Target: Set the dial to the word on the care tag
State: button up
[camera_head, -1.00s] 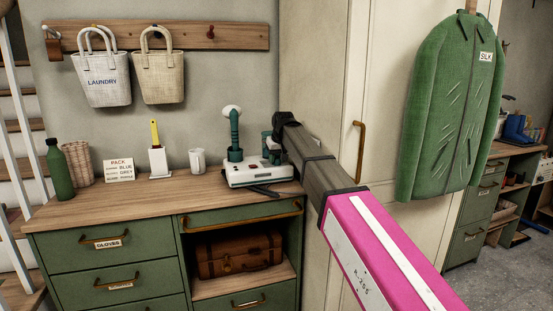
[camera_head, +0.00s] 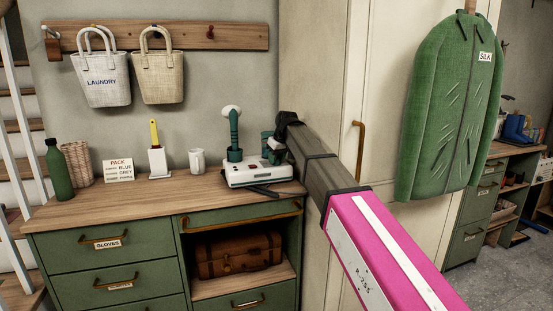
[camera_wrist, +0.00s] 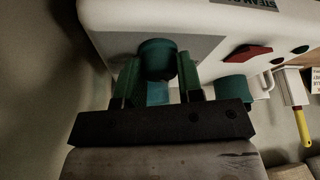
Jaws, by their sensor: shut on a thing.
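A white steamer (camera_head: 250,174) with a teal handle sits at the right end of the wooden counter. In the wrist view its white body (camera_wrist: 210,14) fills the top, with a partly cut-off dark label. My gripper (camera_wrist: 161,82) is shut on a round teal dial (camera_wrist: 157,54) on the steamer's grey panel, one finger on each side. The dial's setting and any words around it cannot be read. The care tag (camera_head: 485,57) on the hanging green jacket (camera_head: 440,115) reads SILK. In the head view my gripper is at the steamer's right end, its fingers mostly hidden.
A mug (camera_head: 197,161), a yellow-handled brush (camera_head: 155,147) in a white holder, a PACK card (camera_head: 118,170), a wicker cup (camera_head: 77,163) and a green bottle (camera_head: 59,170) stand left on the counter (camera_head: 130,198). A tall cabinet (camera_head: 325,70) is close behind my arm.

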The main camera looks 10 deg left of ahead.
jog(key=o, duration=0.9)
jog(key=shift+o, duration=0.2)
jog(key=v, duration=1)
jog(key=shift+r, duration=0.4)
jog(key=shift+d, duration=0.1)
